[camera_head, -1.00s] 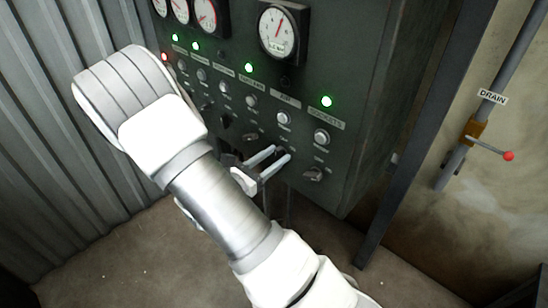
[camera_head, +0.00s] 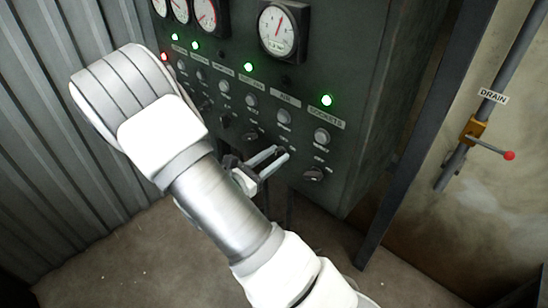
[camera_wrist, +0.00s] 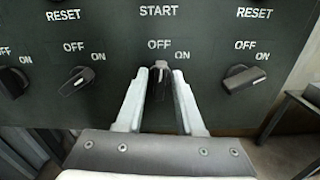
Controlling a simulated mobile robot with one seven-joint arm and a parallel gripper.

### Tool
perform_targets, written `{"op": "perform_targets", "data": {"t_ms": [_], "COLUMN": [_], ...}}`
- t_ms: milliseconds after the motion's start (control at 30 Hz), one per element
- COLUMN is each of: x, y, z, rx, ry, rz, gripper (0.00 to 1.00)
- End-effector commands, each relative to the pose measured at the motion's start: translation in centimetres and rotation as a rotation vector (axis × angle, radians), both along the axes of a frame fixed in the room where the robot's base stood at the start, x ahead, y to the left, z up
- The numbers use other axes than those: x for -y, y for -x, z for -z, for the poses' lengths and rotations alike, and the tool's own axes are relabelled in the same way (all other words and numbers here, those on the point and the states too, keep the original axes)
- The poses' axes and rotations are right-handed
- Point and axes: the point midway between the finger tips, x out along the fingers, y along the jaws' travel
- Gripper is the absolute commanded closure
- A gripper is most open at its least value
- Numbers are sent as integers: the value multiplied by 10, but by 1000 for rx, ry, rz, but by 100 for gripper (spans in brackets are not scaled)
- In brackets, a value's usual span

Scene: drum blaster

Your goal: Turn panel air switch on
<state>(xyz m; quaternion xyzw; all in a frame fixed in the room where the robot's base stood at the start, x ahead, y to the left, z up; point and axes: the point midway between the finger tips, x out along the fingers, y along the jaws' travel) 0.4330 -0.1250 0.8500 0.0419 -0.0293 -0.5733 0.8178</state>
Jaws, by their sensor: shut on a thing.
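The dark green panel (camera_head: 350,60) has a column labelled AIR (camera_head: 288,101). My gripper (camera_head: 280,154) is at the rotary switch at the foot of that column. In the wrist view, my two pale fingers (camera_wrist: 159,80) are shut on the black switch knob (camera_wrist: 159,88), one on each side. The knob stands about upright under the OFF mark, with ON to its right and START above. In the head view, the fingers hide most of this knob.
A neighbouring knob (camera_wrist: 243,78) on the right and another knob (camera_wrist: 77,80) on the left are tilted toward ON. Gauges (camera_head: 283,31) and several lit green lamps (camera_head: 326,100) sit higher up. A drain pipe with a red-tipped lever (camera_head: 490,147) is at far right.

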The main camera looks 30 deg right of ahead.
Motion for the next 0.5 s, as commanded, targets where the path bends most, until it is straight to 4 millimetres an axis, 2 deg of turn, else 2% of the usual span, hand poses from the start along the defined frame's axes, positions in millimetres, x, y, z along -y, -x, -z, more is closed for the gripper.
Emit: {"op": "perform_targets", "data": {"t_ms": [500], "x": [0], "y": [2], "z": [5], "rx": [428], "ry": [-156], "rz": [-1], "gripper": [100]}}
